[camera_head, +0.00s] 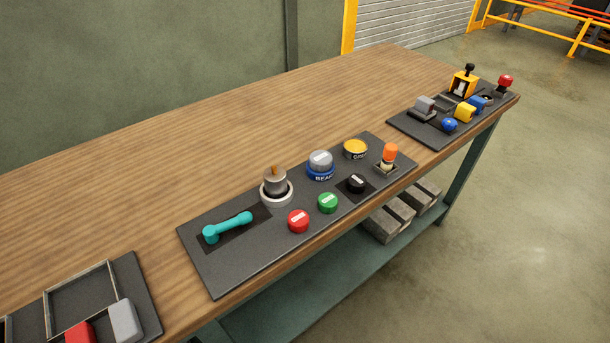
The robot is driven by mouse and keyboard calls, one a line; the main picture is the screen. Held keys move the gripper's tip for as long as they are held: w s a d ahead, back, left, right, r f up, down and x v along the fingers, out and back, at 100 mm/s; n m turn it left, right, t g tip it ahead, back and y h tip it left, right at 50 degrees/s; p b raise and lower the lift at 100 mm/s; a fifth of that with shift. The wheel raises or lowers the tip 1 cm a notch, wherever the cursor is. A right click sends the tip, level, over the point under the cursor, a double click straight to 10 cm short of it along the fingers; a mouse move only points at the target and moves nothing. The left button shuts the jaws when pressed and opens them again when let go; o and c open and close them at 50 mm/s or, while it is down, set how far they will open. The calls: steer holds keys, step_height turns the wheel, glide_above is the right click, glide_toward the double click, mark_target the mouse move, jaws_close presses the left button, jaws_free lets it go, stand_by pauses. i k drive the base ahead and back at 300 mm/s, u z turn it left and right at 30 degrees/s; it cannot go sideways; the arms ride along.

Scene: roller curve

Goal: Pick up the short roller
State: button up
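No piece can be told for certain as the short roller. Small roller-like pieces lie on the far dark mat (405,126) at the right end of the bench: a yellow piece (464,112), a blue piece (449,125), another blue piece (476,104) and a grey piece (425,104). On the middle dark mat (235,275), a grey metal cylinder (275,182) with a brown top stands upright in a pale ring. An orange-topped piece (390,153) stands in a small square holder. My gripper is not in view.
The middle mat also holds a teal handle (228,227), red (298,221), green (327,202) and black (356,184) buttons, a blue-ringed piece (320,165) and a yellow disc (355,148). A tray (108,290) is at lower left. The wooden bench (200,140) is clear behind the mats.

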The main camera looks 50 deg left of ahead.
mark_target(276, 178)
steer(key=z, duration=0.1)
steer(key=k, duration=0.7)
steer(key=u, duration=0.8)
steer(key=i, duration=0.4)
steer(key=z, duration=0.15)
